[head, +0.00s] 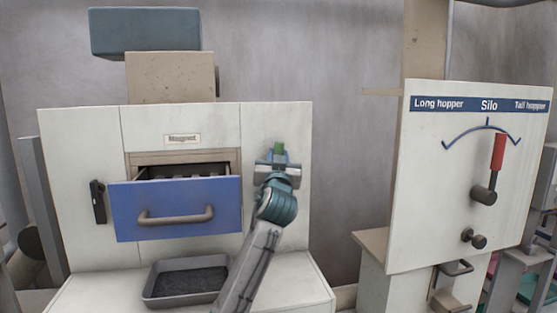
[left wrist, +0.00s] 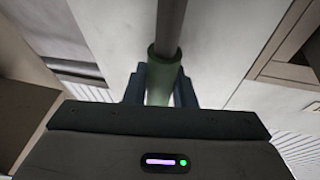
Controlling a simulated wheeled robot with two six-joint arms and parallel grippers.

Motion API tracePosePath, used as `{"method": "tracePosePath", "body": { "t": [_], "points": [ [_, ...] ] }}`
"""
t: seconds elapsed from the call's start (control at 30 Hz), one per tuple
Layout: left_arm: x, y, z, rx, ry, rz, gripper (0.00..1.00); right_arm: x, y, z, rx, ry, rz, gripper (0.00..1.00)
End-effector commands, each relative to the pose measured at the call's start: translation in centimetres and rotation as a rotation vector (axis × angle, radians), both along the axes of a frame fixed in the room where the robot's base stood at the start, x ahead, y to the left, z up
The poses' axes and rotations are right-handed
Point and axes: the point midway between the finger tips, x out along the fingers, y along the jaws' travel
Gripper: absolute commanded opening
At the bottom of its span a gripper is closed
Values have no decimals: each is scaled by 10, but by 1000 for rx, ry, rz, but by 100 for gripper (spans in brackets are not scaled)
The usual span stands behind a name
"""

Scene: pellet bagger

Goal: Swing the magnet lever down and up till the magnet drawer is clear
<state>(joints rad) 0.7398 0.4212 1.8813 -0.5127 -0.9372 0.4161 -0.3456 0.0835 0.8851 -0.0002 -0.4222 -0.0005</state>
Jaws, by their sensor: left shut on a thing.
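The magnet drawer (head: 176,205) has a blue front with a grey-brown handle and stands pulled out of the white cabinet, under the label "Magnet". Dark bars show inside its opening; I cannot tell how much clings to them. The magnet lever's green grip (head: 279,148) shows right of the drawer. My left gripper (head: 278,164) is shut on it, and the gripper hides much of the lever. In the left wrist view the green grip (left wrist: 160,85) sits between the fingers (left wrist: 159,88), with a grey rod (left wrist: 171,25) running from it. My right gripper is not in view.
A grey tray (head: 150,290) holding dark material sits on the ledge below the drawer. A black latch (head: 97,201) is left of the drawer. At right stands a silo panel (head: 425,180) with a red lever (head: 498,153) and a knob (head: 474,238). Wall space between is clear.

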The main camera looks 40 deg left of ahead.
Motion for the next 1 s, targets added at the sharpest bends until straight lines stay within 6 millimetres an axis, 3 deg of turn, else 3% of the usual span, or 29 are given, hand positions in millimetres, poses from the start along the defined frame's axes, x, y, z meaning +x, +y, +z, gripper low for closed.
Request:
{"method": "tracePosePath", "body": {
  "t": [0.17,0.2,0.3,0.67,1.0],
  "points": [
    [0,0,-2,-2,4,1,0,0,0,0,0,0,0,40],
    [0,0,-2,-2,4,1,31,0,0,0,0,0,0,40],
    [0,0,-1,-1,3,1,45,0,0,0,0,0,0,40],
    [-4,-3,-4,0,2,-1,45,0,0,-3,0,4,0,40],
    [-49,-37,-24,-1,1,-2,45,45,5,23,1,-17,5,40]
  ]
}}
